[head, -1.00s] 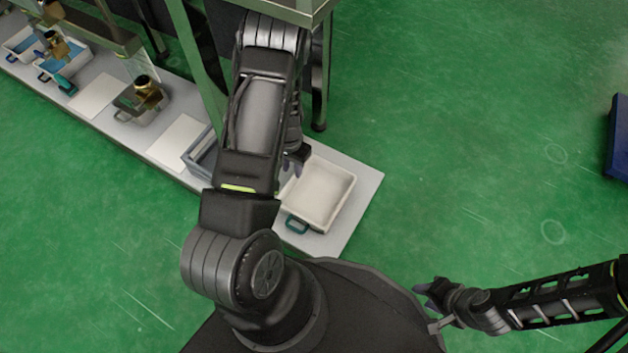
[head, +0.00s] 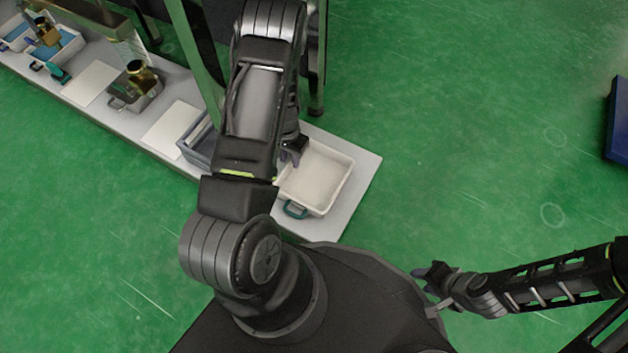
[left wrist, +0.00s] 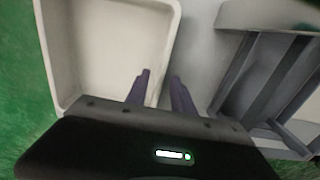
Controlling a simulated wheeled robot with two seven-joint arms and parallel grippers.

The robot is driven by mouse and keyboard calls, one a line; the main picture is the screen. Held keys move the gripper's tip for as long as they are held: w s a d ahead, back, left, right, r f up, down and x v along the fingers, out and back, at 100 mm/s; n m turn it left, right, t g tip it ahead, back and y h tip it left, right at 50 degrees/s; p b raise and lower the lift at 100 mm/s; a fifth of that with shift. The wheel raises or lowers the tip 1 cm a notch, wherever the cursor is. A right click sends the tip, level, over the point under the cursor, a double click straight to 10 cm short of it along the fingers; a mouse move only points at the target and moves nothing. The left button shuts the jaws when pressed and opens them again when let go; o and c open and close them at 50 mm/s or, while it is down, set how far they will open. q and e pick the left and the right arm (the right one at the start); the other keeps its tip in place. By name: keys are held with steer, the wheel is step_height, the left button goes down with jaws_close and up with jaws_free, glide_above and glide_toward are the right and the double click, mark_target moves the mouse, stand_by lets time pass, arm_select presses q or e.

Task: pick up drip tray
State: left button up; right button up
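The drip tray, a shallow whitish tray with a teal handle (head: 315,182), lies on the right end of the long pale shelf. It also shows at the upper left of the left wrist view (left wrist: 105,45). My left gripper (head: 291,158) is over the tray's left wall in the head view. In the left wrist view its two dark fingers (left wrist: 160,88) are apart, one over the tray's inside and one outside its wall. Contact cannot be told. My right gripper (head: 428,291) looks open and empty, away from the shelf at lower right.
A grey-blue crate (head: 190,151) stands close to the tray's left, also seen in the left wrist view (left wrist: 230,75). A metal post (head: 316,80) stands behind. White plates, brass fittings and blue-filled trays line the shelf (head: 355,185) leftward.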

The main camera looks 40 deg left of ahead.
mark_target(291, 171)
arm_select(q)
step_height(291, 171, down, 5)
steer(key=shift+s+r+b, duration=0.1)
steer(key=shift+r+b, duration=0.05)
steer(key=shift+b, duration=1)
steer(key=shift+c, duration=0.4)
jaws_close()
stand_by(0.4)
